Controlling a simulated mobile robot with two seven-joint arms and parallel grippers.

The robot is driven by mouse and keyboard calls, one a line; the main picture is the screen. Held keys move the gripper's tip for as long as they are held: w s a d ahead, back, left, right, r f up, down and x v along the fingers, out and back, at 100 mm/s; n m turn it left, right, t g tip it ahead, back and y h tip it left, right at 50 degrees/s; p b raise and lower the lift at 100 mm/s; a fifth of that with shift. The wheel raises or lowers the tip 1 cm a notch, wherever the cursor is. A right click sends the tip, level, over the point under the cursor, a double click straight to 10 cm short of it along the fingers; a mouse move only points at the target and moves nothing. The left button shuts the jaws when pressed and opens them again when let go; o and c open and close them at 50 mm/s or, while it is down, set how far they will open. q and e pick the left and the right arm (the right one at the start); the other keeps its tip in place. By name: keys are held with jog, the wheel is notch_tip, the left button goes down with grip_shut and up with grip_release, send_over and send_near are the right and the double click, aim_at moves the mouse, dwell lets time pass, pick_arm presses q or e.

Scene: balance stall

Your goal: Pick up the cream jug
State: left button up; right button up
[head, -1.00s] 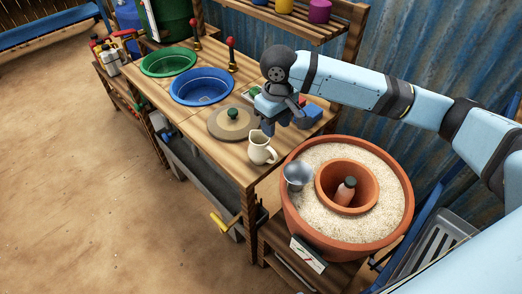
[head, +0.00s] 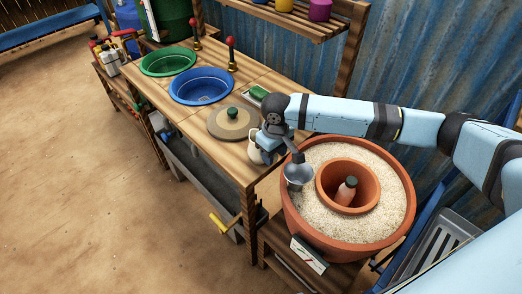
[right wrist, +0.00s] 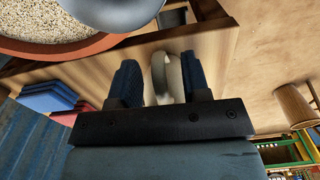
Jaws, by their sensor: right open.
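The cream jug (head: 254,151) stands upright on the wooden table near its front right corner, partly hidden by my right gripper (head: 269,153). In the right wrist view the jug's pale handle (right wrist: 158,72) and part of its body lie between the two dark fingers of the right gripper (right wrist: 162,82). The gripper is open, with a gap visible between the handle and the left finger. The right finger is close to the jug's body; whether they touch I cannot tell. My left gripper is not in view.
A round board with a green knob (head: 232,112), a blue basin (head: 203,97) and a green basin (head: 168,66) lie further left. Red and blue blocks (right wrist: 52,97) are nearby.

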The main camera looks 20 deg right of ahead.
grip_shut()
jog(key=shift+r, duration=0.25)
